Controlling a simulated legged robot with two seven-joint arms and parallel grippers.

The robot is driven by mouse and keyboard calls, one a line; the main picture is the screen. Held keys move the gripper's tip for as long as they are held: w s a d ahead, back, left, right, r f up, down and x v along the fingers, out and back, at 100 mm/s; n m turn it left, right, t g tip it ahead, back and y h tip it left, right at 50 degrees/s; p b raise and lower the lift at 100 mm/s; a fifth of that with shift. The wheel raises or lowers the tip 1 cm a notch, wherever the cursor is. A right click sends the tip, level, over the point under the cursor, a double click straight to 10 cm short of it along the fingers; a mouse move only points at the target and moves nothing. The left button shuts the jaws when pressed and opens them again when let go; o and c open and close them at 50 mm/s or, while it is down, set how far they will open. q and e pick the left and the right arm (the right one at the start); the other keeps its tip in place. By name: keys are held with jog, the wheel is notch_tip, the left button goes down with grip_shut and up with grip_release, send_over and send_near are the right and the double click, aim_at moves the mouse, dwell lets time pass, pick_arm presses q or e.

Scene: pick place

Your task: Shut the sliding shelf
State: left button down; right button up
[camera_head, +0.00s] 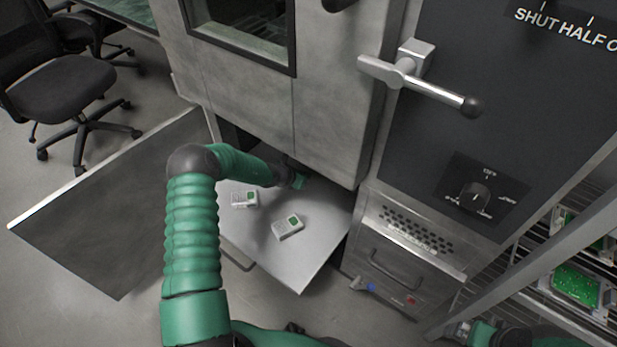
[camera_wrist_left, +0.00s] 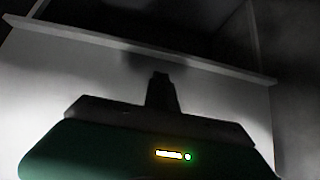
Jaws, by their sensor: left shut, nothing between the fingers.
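The sliding shelf (camera_head: 268,250) is a pale metal tray pulled out from the low opening of the grey machine. A bar handle (camera_head: 238,262) is on its front edge. My left arm reaches over the shelf, and my left gripper (camera_head: 300,181) is at the opening, partly hidden under the machine body. In the left wrist view the gripper (camera_wrist_left: 160,82) is shut and empty, above the pale shelf (camera_wrist_left: 60,75), with a raised edge and dark cavity beyond. My right gripper (camera_head: 458,330) is at the bottom edge, too cut off to read.
Two small white-and-green devices (camera_head: 288,227) (camera_head: 243,199) lie on the shelf. An open door panel (camera_head: 110,210) stands to the left. A lower drawer (camera_head: 400,262) and a lever handle (camera_head: 415,75) are on the right. Office chairs (camera_head: 65,90) stand at the upper left.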

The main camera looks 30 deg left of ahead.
pick_arm(q)
jog(key=shift+w+d+f, duration=0.15)
jog(key=shift+w+d, duration=0.05)
jog(key=shift+w, duration=0.45)
jog(key=shift+w+d+b, duration=0.15)
jog(key=shift+w+b, duration=0.15)
jog(key=shift+w+r, duration=0.1)
jog(key=shift+r, duration=0.2)
pick_arm(e)
jog(key=shift+d+f, duration=0.35)
jog(key=shift+f, duration=0.3)
pick_arm(q)
jog(key=shift+f, duration=0.1)
pick_arm(e)
jog(key=shift+a, duration=0.15)
